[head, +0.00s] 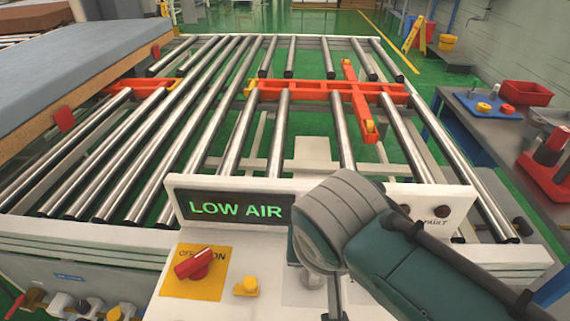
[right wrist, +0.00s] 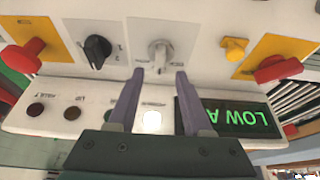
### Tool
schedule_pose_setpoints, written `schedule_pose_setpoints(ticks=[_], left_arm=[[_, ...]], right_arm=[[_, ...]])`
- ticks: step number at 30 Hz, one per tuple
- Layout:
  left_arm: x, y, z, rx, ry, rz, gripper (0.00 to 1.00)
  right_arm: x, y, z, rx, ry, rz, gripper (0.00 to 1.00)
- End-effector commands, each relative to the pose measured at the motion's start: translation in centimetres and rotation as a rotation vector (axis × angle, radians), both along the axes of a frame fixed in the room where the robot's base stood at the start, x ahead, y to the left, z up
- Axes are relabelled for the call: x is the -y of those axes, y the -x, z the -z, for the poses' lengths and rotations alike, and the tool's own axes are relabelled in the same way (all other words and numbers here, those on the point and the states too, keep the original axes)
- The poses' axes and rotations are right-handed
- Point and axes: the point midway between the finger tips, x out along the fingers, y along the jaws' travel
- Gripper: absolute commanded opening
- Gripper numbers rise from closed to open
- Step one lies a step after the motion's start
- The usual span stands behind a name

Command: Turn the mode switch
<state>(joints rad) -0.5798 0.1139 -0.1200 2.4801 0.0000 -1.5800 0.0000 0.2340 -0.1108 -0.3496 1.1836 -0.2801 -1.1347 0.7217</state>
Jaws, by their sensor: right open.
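In the right wrist view the control panel (right wrist: 210,35) appears upside down. A grey switch (right wrist: 159,52) on a light plate is at its top centre, and a black rotary knob (right wrist: 97,50) marked 1 and 2 is left of it. I cannot read which is labelled mode. My right gripper (right wrist: 159,74) is open, its two fingers pointing at the grey switch, one tip to each side of its lower end; contact cannot be told. In the head view my right wrist covers much of the panel's right part. My left gripper is not in view.
A red rotary switch (head: 194,263) on a yellow plate and a yellow button (head: 247,286) are on the panel's left. The display (head: 236,209) reads LOW AIR. Behind lies a roller conveyor (head: 235,130) with orange-red arms; a mattress (head: 80,60) is at left. A side table (head: 480,118) stands right.

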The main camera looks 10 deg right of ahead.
Motion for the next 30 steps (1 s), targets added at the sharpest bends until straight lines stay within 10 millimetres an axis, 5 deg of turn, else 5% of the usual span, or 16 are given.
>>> schedule_pose_setpoints(ticks=[11,30], left_arm=[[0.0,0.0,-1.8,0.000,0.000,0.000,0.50],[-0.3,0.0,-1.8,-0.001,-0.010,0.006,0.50]], right_arm=[[-0.6,2.1,-5.2,0.001,-0.001,0.000,0.50],[-0.2,3.1,-5.6,-0.011,-0.005,-0.009,0.50]])
